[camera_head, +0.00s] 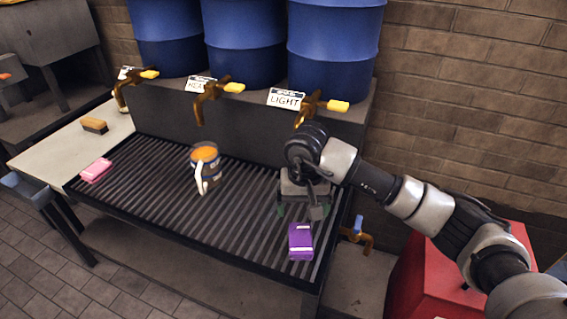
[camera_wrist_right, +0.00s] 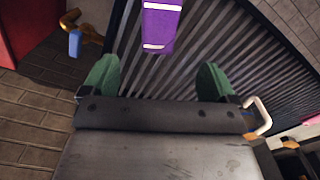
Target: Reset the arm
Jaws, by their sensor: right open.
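My right arm comes in from the right, and its right gripper (camera_head: 303,211) hangs over the right end of the slatted drip tray (camera_head: 150,209). The gripper is open. In the right wrist view its two green fingers stand wide apart with nothing between them (camera_wrist_right: 158,78). A purple block with white bands (camera_head: 301,243) lies on the slats just in front of the gripper. It also shows in the right wrist view (camera_wrist_right: 161,22), beyond the fingertips and apart from them. My left gripper is not in view.
A mug with orange contents (camera_head: 206,168) stands mid-tray. A pink block (camera_head: 96,170) lies at the tray's left; a brush (camera_head: 94,125) lies on the side table. Blue drums (camera_head: 333,40) with brass taps (camera_head: 318,106) stand behind. A red cabinet (camera_head: 415,275) is at right.

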